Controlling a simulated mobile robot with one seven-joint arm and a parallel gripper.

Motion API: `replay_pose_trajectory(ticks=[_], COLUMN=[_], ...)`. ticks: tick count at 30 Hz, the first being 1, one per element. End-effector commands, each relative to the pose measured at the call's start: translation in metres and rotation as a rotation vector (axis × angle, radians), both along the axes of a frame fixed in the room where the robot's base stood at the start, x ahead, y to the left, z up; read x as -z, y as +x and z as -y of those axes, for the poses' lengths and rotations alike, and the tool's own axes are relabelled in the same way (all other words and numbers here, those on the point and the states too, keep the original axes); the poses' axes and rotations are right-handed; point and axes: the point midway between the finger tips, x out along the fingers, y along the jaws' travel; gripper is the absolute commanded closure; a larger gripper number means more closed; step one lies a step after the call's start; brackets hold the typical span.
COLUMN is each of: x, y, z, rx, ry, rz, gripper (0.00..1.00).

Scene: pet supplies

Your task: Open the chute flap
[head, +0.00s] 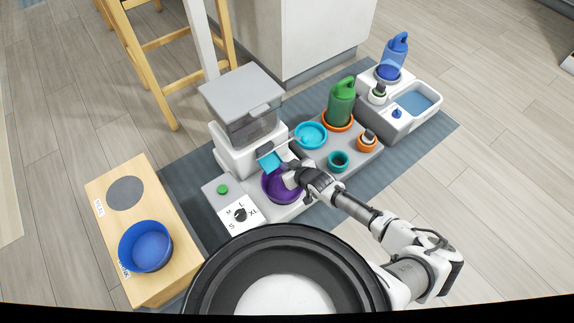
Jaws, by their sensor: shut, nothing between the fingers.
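The feeder (226,150) has a white base and a clear grey hopper with a grey lid (240,92). The chute flap (269,162) is the light blue piece at the feeder's front right, and it sticks out over the purple bowl (270,188). My gripper (288,170) is shut and empty, just right of the flap and above the bowl's far rim. I cannot tell whether its tips touch the flap. My gripper and wrist hide part of the bowl.
A green button (222,189) and a size dial (239,214) are left of the bowl. A cyan bowl (311,134), green bottle (341,103), teal cup (338,160) and orange dish (367,143) stand right. A blue bowl (146,247) sits on a wooden board (111,171).

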Motion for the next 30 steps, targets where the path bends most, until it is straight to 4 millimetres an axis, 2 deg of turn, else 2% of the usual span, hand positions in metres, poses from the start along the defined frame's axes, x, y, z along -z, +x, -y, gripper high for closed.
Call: replay_pose_trajectory(ticks=[1,5,18,21,30], x=[0.01,0.001,-0.066,-0.078,-0.086], y=[0.003,-0.004,-0.07,-0.08,-0.092], z=[0.001,0.007,0.055,0.061,0.069], rx=[0.002,0.003,0.004,0.003,0.003], ry=[-0.012,-0.013,-0.007,-0.005,-0.001], rz=[-0.002,0.0,0.008,0.007,0.011], gripper=[1.0,1.0,1.0,1.0,1.0])
